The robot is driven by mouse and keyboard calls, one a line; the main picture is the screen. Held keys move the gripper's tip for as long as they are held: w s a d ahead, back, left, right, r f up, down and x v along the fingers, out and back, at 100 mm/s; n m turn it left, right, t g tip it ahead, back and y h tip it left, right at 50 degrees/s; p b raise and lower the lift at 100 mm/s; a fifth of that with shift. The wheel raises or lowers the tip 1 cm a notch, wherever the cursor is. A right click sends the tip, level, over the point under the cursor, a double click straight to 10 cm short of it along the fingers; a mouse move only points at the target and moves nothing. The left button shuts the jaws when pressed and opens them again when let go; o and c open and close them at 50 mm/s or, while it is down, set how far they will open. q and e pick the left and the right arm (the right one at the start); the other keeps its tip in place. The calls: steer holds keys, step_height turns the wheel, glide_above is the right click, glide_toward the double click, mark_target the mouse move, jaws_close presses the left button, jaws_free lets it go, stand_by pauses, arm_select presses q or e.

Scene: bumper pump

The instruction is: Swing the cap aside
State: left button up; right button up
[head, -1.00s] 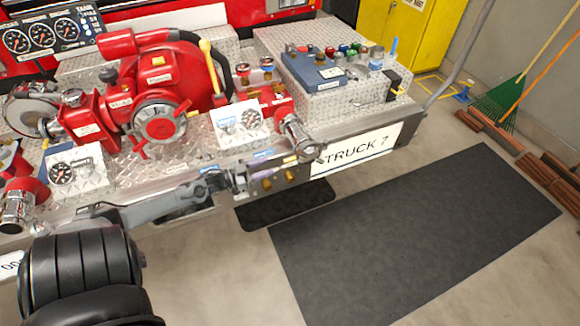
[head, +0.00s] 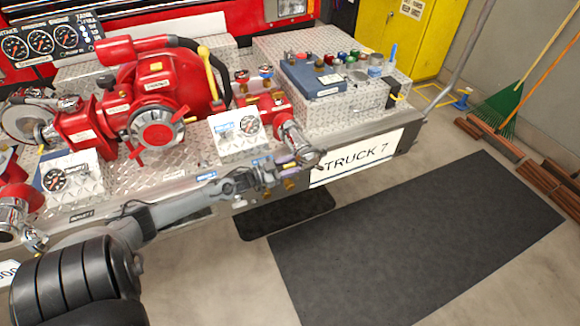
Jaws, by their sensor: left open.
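A chrome cap (head: 308,158) closes off the end of the red outlet pipe (head: 272,107) at the right of the pump, above the bumper's front edge. My left gripper (head: 288,172) is beside this cap, at its lower left. It is open, with its fingertips close to the cap; I cannot tell whether they touch it. The wrist hides part of the bumper front. Another chrome fitting (head: 12,222) shows at the far left edge on a red pipe. My right gripper is not in view.
The red pump (head: 155,85) stands on the diamond-plate bumper, with white gauge panels (head: 238,130) in front. A blue box (head: 318,80) and several small fittings sit on the raised deck at right. Dark mats (head: 410,235) cover open floor.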

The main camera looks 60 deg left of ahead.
arm_select(q)
steer(key=shift+c, duration=0.2)
steer(key=c, duration=0.7)
jaws_close()
steer(key=shift+r, duration=0.1)
